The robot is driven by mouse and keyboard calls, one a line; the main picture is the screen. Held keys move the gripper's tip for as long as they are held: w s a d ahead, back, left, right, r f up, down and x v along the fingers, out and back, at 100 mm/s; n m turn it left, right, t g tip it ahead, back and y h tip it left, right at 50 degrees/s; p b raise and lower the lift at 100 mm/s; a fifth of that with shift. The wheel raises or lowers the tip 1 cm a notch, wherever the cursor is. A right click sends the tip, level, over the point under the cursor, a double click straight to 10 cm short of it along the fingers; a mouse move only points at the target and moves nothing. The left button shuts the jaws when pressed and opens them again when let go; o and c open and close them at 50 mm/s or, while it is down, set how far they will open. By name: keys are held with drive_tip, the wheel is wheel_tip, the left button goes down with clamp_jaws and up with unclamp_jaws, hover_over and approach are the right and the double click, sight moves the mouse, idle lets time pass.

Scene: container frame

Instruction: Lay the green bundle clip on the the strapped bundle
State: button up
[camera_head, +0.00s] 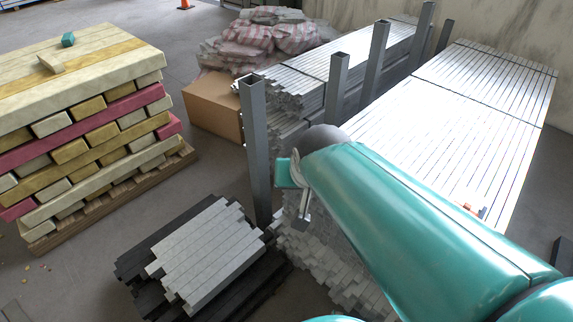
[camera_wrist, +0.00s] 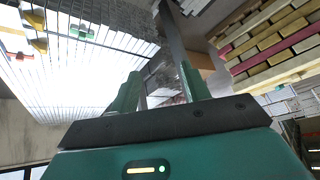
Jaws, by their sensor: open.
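A small green piece that looks like the green clip (camera_wrist: 82,31) lies on a bright slatted metal surface (camera_wrist: 75,75) in the wrist view. In the head view I cannot make it out; my teal arm covers part of the near bundle. A long bundle of silver bars (camera_head: 487,82) with dark straps across it lies at the right of the head view. My gripper (camera_wrist: 157,82) has its two green fingers apart, with nothing held between them. The clip is up and to the left of the fingers in the wrist view, apart from them.
Upright grey posts (camera_head: 255,150) stand beside the bars. A yellow piece (camera_wrist: 36,18) and a red-and-white piece (camera_wrist: 14,46) lie near the clip. A stacked timber pallet (camera_head: 95,115) stands left, a cardboard box (camera_head: 213,105) behind, and short bars (camera_head: 205,250) in front.

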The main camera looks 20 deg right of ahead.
drive_tip(key=s+a+r+n, duration=0.1)
drive_tip(key=s+r+n, duration=0.2)
drive_tip(key=s, duration=0.4)
drive_tip(key=shift+s+a+g+y, duration=0.25)
drive_tip(key=shift+a+g+y, duration=0.1)
drive_tip(key=shift+g+y, duration=0.05)
drive_tip(key=shift+c, duration=0.5)
drive_tip(key=shift+c, duration=0.7)
